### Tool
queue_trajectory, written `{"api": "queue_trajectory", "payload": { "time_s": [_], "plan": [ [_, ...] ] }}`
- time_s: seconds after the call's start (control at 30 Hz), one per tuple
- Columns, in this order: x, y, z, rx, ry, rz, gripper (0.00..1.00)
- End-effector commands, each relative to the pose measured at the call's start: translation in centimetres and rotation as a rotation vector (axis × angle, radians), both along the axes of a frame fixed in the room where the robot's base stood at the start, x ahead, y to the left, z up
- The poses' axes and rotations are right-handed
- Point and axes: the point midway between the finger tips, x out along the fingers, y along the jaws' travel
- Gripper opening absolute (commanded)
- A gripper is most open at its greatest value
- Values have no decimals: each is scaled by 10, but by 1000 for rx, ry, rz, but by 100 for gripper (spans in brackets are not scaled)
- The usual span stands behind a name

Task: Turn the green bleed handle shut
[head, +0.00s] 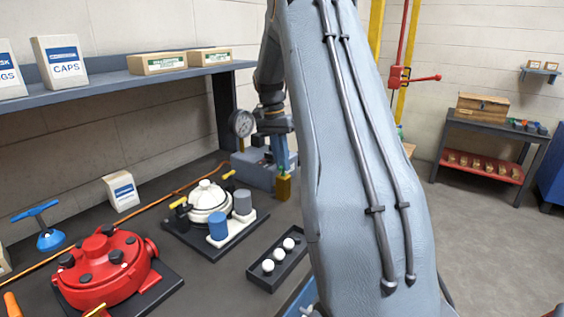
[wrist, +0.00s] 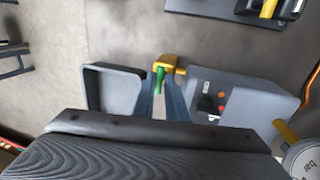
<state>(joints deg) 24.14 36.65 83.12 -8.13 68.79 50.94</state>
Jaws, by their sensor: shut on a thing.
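The green bleed handle (wrist: 159,76) shows in the wrist view between the blue fingers of my gripper (wrist: 159,88), beside a yellow valve body (wrist: 167,62). My gripper is shut on the handle, and the fingers hide part of it. In the head view my gripper (head: 281,160) points down at the back of the bench. The yellow body (head: 283,188) stands just below the fingertips there, with a little of the green handle (head: 284,172) showing above it. The handle's exact angle is hard to tell.
A grey-blue box (head: 250,172) stands just left of the valve; a round gauge (head: 242,123) is above it. My arm hides the bench's right part.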

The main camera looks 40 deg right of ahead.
Motion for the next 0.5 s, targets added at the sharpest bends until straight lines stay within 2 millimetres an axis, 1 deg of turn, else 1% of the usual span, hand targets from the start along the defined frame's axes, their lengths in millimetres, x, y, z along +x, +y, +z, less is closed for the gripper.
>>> {"api": "queue_trajectory", "payload": {
  "time_s": [0.33,0.37,0.4,0.47,0.5],
  "plan": [
    [1,-2,2,-3,-4,-2,0],
    [1,-2,2,-3,-4,-2,14],
    [1,-2,2,-3,-4,-2,20],
    [1,-1,2,-3,-4,-2,30],
    [1,-1,1,-3,-3,-2,30]
  ]
}}
